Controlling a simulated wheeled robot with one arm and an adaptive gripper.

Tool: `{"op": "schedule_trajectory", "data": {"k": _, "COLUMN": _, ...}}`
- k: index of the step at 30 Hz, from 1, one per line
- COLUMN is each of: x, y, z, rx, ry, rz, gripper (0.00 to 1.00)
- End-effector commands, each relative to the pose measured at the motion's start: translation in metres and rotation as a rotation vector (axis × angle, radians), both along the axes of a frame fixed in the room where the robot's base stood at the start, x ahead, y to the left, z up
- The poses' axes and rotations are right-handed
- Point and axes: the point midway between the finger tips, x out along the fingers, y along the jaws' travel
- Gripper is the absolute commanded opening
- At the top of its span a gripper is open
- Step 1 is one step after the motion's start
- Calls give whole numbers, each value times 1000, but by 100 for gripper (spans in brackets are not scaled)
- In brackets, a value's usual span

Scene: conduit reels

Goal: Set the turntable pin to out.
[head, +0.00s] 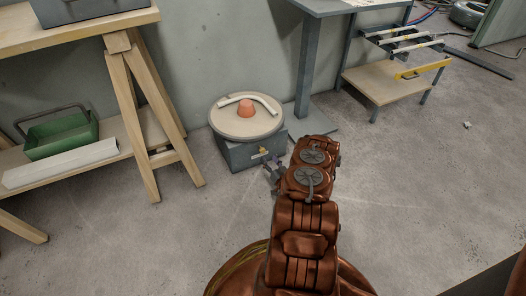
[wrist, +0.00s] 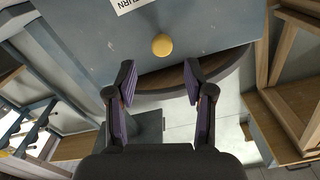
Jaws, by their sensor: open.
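The turntable (head: 228,124) is a round beige disc on a grey box (head: 240,155) on the floor. A small yellow pin knob (head: 263,150) sits on the box's front face, and it shows in the wrist view (wrist: 162,45) just beyond the fingertips. How far the pin sticks out I cannot tell. My gripper (wrist: 160,80) is open and empty. Its two purple-padded fingers stand to either side of the line to the knob, apart from it. In the head view my gripper (head: 273,172) is close in front of the box, partly hidden by my arm.
An orange cone-like piece (head: 246,108) and a white bent conduit (head: 262,100) lie on the disc. A wooden trestle bench (head: 150,110) with a green tray (head: 62,135) stands left. A grey pedestal (head: 312,75) stands close behind right, a low wooden-topped stand (head: 385,84) farther right. Front floor is clear.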

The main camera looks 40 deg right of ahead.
Motion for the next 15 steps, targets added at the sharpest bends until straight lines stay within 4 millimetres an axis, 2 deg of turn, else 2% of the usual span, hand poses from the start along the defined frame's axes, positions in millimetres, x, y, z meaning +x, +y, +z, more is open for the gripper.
{"op": "schedule_trajectory", "data": {"k": 6, "x": 34, "y": -9, "z": -1, "rx": -6, "ry": -5, "rz": 7, "gripper": 53}}
{"op": "schedule_trajectory", "data": {"k": 15, "x": 62, "y": -19, "z": -1, "rx": -2, "ry": -1, "rz": 4, "gripper": 53}}
